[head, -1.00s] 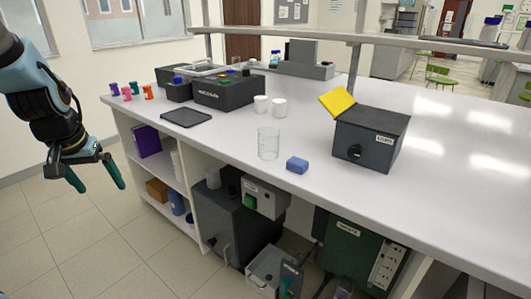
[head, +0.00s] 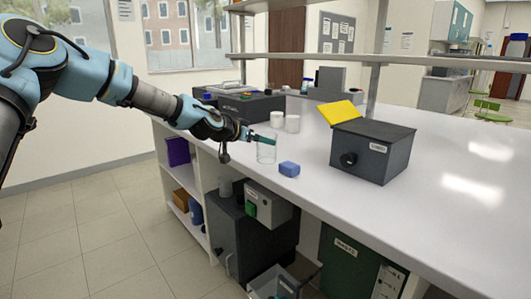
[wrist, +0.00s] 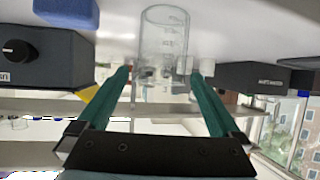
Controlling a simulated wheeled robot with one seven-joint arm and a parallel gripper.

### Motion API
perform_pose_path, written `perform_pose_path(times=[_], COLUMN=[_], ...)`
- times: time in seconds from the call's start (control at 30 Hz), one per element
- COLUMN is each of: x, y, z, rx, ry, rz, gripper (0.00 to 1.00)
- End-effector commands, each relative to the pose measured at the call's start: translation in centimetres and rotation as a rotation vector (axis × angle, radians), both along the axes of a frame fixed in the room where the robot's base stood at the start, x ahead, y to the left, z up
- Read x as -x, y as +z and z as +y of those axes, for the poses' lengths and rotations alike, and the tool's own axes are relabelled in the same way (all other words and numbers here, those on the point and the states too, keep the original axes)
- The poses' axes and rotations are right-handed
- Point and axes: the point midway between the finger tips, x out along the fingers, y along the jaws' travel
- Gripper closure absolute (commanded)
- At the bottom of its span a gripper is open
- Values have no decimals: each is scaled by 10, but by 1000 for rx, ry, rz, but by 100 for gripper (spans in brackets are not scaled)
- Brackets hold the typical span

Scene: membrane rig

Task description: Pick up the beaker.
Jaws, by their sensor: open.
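The beaker (head: 266,152) is clear glass with graduation marks and stands upright on the white bench near its front edge. My gripper (head: 262,138) is at the beaker's upper part in the head view. In the wrist view my gripper (wrist: 163,80) is open, with one green finger on each side of the beaker (wrist: 164,40). That view is upside down. Gaps show between the fingers and the glass, and I cannot tell whether either finger touches it.
A blue block (head: 289,169) lies just right of the beaker. Two white cups (head: 292,123) stand behind. A shelf rail (head: 420,63) runs above the bench. The right part of the bench is clear.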

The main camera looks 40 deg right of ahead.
Motion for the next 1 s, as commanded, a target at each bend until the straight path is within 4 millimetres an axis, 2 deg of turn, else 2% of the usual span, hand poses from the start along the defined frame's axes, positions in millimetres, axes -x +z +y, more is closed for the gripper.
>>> perform_pose_path(times=[0.1, 0.37, 0.7, 1.0], x=[-1, -5, -11, -13], y=[-6, -15, -34, -37], z=[-17, -33, -70, -73], rx=[-1, -3, -3, -3], ry=[-1, 0, -1, -1], rz=[2, 2, 2, 1], gripper=[0, 0, 0, 0])
